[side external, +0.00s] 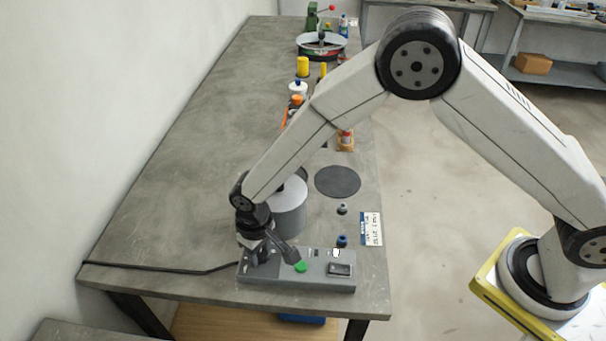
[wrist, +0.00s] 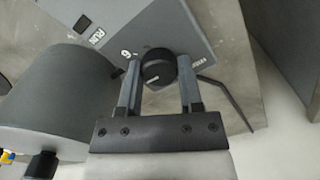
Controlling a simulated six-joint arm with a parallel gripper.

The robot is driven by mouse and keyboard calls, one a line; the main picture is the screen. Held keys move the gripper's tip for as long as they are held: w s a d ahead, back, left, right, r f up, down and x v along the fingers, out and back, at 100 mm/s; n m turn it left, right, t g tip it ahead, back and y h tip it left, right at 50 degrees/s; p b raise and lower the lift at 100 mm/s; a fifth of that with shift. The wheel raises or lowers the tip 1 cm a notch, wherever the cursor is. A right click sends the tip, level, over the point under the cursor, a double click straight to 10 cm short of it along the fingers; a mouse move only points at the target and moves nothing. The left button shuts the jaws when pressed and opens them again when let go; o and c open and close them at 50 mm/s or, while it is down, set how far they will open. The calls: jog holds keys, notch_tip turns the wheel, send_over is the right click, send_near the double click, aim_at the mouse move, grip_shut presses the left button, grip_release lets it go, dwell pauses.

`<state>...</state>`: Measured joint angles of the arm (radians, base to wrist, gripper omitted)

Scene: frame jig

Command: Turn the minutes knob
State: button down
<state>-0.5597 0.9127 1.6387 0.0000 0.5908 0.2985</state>
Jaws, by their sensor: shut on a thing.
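A grey control box (side external: 310,283) lies at the near end of the workbench, and its top panel also shows in the wrist view (wrist: 190,28). A round black knob (wrist: 158,67) with a pale pointer line stands on this panel; I take it as the minutes knob. My gripper (wrist: 159,66) is shut on the knob, with one finger on each side of it. In the side view my gripper (side external: 272,248) comes down on the left part of the box and hides the knob. The small print beside the knob is too blurred to read fully.
A green button (side external: 301,267) and a dark rectangular part (side external: 340,270) are on the box. A grey cylinder (side external: 289,208) stands close behind my gripper. A black cable (side external: 170,268) runs left from the box. The bench's left middle is clear.

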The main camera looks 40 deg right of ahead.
aim_at(260, 252)
jog(key=shift+c, duration=1.2)
grip_release()
jog(key=shift+r, duration=0.1)
jog(key=shift+r, duration=3.85)
jog(key=s+d+r+m+t, duration=0.1)
jog(key=s+d+r, duration=0.15)
jog(key=d, duration=0.55)
jog(key=s+d+r+m, duration=0.1)
jog(key=d+r, duration=0.2)
jog(key=d, duration=0.5)
jog(key=s+d+r+m+t, duration=0.1)
jog(key=s+d, duration=0.8)
jog(key=shift+s+d+r+t, duration=0.15)
jog(key=shift+d+r+t, duration=0.05)
jog(key=shift+d+t, duration=0.1)
